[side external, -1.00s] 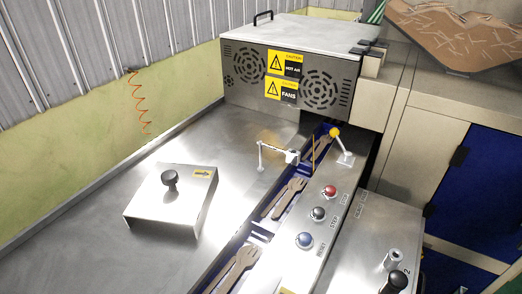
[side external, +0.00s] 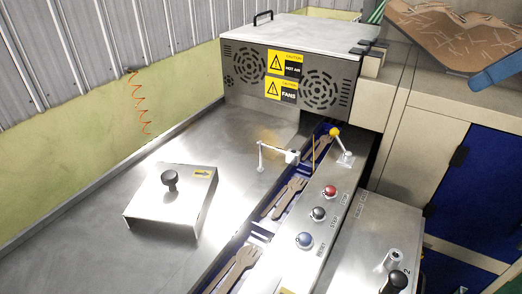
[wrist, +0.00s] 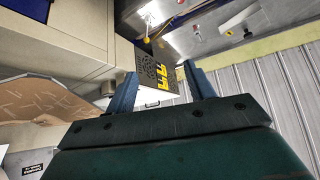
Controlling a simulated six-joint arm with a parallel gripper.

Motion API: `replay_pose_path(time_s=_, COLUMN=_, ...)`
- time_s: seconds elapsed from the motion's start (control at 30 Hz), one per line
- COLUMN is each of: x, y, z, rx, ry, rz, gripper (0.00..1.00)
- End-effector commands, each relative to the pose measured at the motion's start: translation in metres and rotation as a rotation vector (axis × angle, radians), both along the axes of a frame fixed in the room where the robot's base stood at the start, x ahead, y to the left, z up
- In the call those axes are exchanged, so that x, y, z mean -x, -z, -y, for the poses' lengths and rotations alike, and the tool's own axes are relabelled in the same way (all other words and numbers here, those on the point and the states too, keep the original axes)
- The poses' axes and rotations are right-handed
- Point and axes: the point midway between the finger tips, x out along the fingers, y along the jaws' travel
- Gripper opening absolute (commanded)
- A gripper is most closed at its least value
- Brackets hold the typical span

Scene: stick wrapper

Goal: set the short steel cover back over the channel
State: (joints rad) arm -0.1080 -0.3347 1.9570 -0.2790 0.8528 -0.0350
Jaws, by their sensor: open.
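The short steel cover (side external: 170,202) is a low bent box with a black knob (side external: 170,180) on top and a small yellow label. It rests on the steel table, left of the channel and apart from it. The channel (side external: 262,232) is a blue-lined trough running diagonally, open on top along this stretch, with wooden forks (side external: 285,198) lying in it. My gripper (wrist: 163,88) shows in the wrist view with its two blue fingers spread and nothing between them. It is far from the cover.
The hot-air housing (side external: 292,75) stands over the channel's far end. A thin white bracket (side external: 277,152) and a yellow-knobbed lever (side external: 337,135) stick up near the channel. A button panel (side external: 318,214) runs along its right. The steel table left of the cover is clear.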

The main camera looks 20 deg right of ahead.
Motion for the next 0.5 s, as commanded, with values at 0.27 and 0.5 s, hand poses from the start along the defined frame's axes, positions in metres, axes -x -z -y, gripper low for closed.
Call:
replay_pose_path(time_s=0.27, x=-0.071, y=-0.018, z=-0.065, rx=-0.046, ry=-0.212, rz=0.079, gripper=0.54)
replay_pose_path(time_s=0.5, x=-0.121, y=-0.022, z=-0.125, rx=-0.102, ry=-0.390, rz=0.145, gripper=0.54)
